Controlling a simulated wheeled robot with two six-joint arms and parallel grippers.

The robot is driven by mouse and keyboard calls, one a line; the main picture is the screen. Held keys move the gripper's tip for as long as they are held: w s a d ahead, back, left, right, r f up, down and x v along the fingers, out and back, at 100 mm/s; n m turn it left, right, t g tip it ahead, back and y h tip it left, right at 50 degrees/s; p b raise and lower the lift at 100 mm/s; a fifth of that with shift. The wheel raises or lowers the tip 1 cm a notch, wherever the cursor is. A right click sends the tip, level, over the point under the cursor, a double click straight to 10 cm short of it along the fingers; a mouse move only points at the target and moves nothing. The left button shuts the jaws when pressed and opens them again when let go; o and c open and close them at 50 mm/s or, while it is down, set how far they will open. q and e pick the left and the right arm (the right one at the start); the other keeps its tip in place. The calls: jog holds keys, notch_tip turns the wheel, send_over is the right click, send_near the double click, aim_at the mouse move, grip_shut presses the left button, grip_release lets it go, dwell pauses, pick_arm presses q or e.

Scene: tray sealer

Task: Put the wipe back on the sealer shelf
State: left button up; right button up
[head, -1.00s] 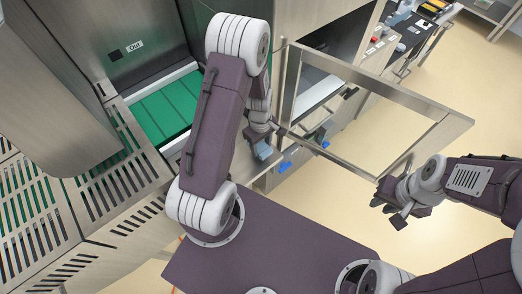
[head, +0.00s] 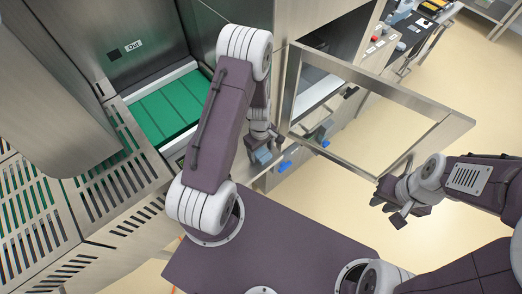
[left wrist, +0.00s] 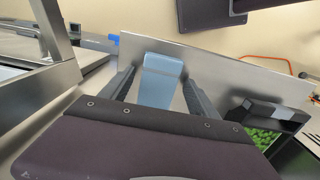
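The wipe (head: 262,156) is a small blue-grey folded cloth at the sealer's front metal shelf (head: 240,178), right of the green belt. In the left wrist view, the wipe (left wrist: 162,80) stands out between two dark fingers, in front of a metal plate. My left gripper (head: 262,136) is just above it. In the left wrist view, the left gripper (left wrist: 160,78) has its fingers apart on either side of the wipe, with a visible gap at the left one. Whether the wipe rests on the shelf is unclear. My right gripper (head: 390,203) is open and empty over the floor.
A metal-framed door (head: 380,105) stands open to the right of the shelf. Blue knobs (head: 285,168) sit near the shelf's right end. Slotted guards (head: 125,185) lie left of the green belt (head: 160,108).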

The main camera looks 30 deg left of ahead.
aim_at(260, 152)
pick_arm(q)
jog(key=shift+r, duration=0.25)
notch_tip(260, 152, up, 12)
jog(key=s+d+r+m+t, duration=0.1)
jog(key=s+d+r+m, duration=0.45)
jog(key=s+m, duration=0.55)
notch_tip(260, 152, down, 7)
jog(key=w+a+m+b, duration=0.1)
jog(key=w+m+b, duration=0.1)
jog(key=b, duration=0.5)
jog(key=shift+w, duration=0.45)
